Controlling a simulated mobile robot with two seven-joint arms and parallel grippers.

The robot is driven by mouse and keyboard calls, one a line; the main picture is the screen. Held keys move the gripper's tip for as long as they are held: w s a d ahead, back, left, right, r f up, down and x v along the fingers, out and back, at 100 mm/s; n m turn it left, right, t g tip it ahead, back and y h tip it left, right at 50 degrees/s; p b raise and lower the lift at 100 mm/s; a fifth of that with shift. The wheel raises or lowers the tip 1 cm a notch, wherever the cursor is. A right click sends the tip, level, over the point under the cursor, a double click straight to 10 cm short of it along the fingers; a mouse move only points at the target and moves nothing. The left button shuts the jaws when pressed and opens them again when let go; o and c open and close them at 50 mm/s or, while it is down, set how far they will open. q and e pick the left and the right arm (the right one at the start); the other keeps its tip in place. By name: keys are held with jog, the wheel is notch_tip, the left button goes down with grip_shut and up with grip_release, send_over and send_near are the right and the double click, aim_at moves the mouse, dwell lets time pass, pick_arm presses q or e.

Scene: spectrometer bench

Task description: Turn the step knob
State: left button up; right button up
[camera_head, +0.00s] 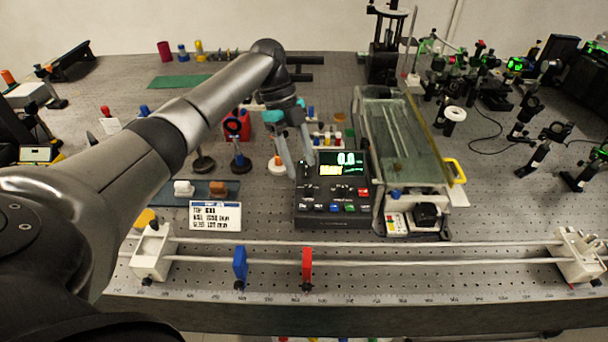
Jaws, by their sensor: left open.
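A black control box (333,213) with a lit green and yellow display (343,164) and several coloured buttons stands at the middle of the bench. Small dark knobs seem to sit on its face, but they are too small to tell which one is the step knob. My left arm reaches in from the left, and my left gripper (297,162) points down at the box's upper left part, left of the display. Its teal-grey fingers are apart with nothing seen between them. Whether they touch the box or a knob cannot be told. My right gripper is out of view.
A glass-covered instrument (399,142) stands close to the right of the box. A rail (430,262) with a blue block (240,267) and a red block (307,268) runs along the front. Optics mounts crowd the right.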

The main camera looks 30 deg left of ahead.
pick_arm(q)
jog(key=v, duration=1)
